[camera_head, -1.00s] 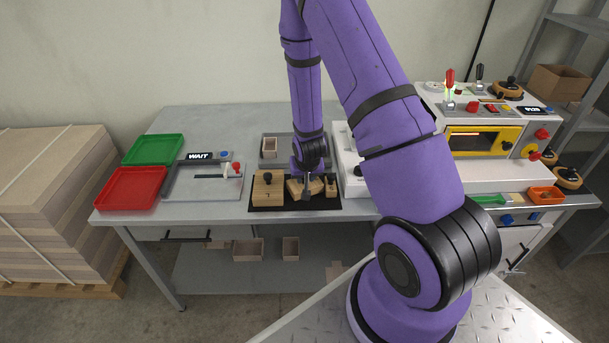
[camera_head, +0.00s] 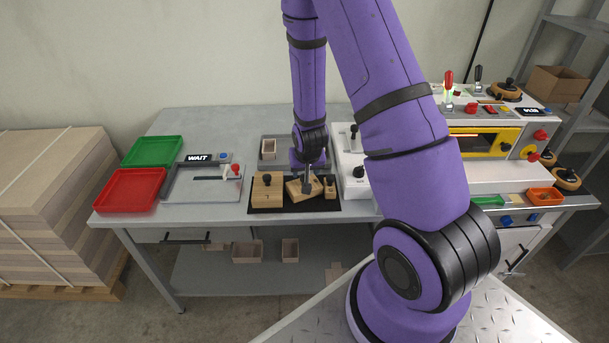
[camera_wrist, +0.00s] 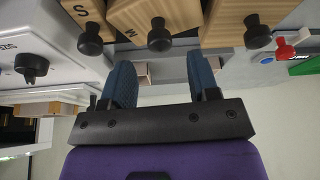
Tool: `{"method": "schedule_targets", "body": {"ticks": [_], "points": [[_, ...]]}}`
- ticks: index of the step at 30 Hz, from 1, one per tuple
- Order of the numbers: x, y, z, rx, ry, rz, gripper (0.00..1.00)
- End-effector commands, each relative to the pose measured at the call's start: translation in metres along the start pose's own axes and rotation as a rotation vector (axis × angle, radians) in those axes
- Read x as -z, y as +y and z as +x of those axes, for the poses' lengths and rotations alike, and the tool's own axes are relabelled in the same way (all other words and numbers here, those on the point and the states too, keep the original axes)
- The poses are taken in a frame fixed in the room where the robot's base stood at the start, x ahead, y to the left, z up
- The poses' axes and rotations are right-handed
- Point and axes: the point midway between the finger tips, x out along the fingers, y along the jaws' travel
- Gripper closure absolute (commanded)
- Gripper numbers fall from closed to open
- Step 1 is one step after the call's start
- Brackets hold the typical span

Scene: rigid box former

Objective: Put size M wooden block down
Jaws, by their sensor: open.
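The size M wooden block (camera_head: 298,191) stands on a black mat (camera_head: 290,208) between the larger L block (camera_head: 262,196) and the smaller S block (camera_head: 330,192). It looks turned askew to its neighbours. In the wrist view its face (camera_wrist: 150,14) shows the letter M, with a black knob (camera_wrist: 160,37). My gripper (camera_wrist: 158,60) is open. Its two blue fingers lie on either side of the knob's line, and the knob shows beyond the tips, apparently clear of them. In the head view my gripper (camera_head: 307,186) is over the M block and hides part of it.
A grey tray (camera_head: 283,164) with a small box is behind the mat. A white machine (camera_head: 352,183) with black knobs stands close on the right. A grey fixture (camera_head: 200,195), red tray (camera_head: 130,190) and green tray (camera_head: 152,150) are at left.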

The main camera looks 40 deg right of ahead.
Motion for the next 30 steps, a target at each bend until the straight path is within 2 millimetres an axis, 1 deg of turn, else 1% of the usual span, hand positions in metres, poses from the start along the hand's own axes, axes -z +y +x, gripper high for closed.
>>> {"method": "schedule_targets", "body": {"ticks": [1, 3, 9, 12, 20, 23, 26, 30], "points": [[0.000, 0.000, -0.009, 0.001, 0.003, 0.000, 0.45], [0.001, 0.000, -0.019, 0.000, 0.003, 0.000, 0.45], [0.001, -0.001, -0.046, 0.001, 0.003, -0.001, 0.45], [0.000, 0.000, -0.055, 0.000, 0.002, 0.000, 0.45], [0.002, -0.002, -0.072, 0.007, 0.002, -0.003, 0.45], [0.007, -0.008, -0.090, 0.024, 0.004, -0.013, 0.45], [0.014, -0.016, -0.120, 0.051, 0.007, -0.032, 0.45], [0.019, -0.026, -0.168, 0.088, 0.008, -0.067, 0.45]]}}
